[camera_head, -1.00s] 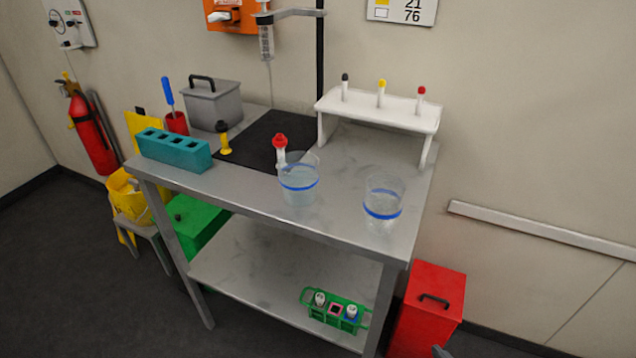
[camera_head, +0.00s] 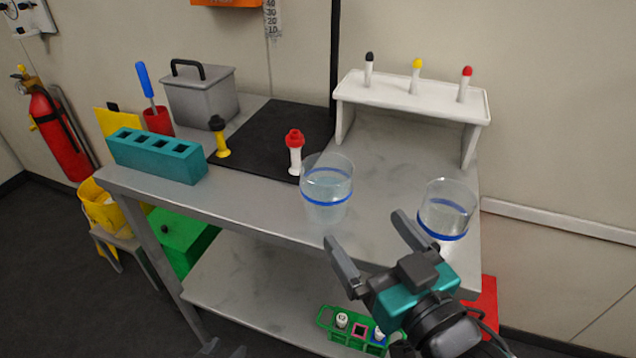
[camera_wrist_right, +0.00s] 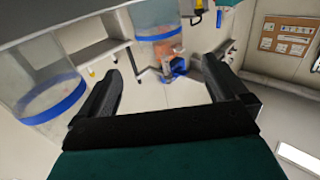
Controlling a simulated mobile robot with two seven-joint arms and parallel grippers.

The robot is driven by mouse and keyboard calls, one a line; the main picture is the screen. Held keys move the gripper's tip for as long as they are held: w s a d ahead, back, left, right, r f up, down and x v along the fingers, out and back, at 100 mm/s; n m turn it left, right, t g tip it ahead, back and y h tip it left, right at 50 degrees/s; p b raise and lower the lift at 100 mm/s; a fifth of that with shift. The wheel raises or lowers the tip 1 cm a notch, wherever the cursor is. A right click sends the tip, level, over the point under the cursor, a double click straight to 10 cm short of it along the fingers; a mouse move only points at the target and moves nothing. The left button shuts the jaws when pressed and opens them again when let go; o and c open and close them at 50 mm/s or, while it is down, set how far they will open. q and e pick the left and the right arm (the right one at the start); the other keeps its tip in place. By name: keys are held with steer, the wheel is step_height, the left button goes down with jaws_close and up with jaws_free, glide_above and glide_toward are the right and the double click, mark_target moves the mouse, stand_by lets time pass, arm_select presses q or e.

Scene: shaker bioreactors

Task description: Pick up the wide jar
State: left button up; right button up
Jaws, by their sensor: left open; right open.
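Two clear jars with blue bands stand on the metal table. One jar (camera_head: 327,186) is near the middle of the front edge, and the other jar (camera_head: 448,208) is at the right end. They look close in size, so I cannot tell which is the wide one. My right gripper (camera_head: 366,231) is open and empty in front of the table edge, apart from both jars. In the right wrist view its fingers (camera_wrist_right: 166,88) are spread, with one jar (camera_wrist_right: 42,85) at left and another (camera_wrist_right: 157,18) at top. My left gripper (camera_head: 223,349) barely shows at the bottom edge.
A white rack (camera_head: 410,97) with several capped tubes stands behind the jars. A teal block (camera_head: 155,155) is at the left. A green tube holder (camera_head: 345,332) is on the lower shelf.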

mark_target(339, 195)
steer(key=x, duration=1.2)
steer(key=shift+w+f, duration=0.1)
steer(key=shift+w, duration=0.1)
steer(key=c, duration=1)
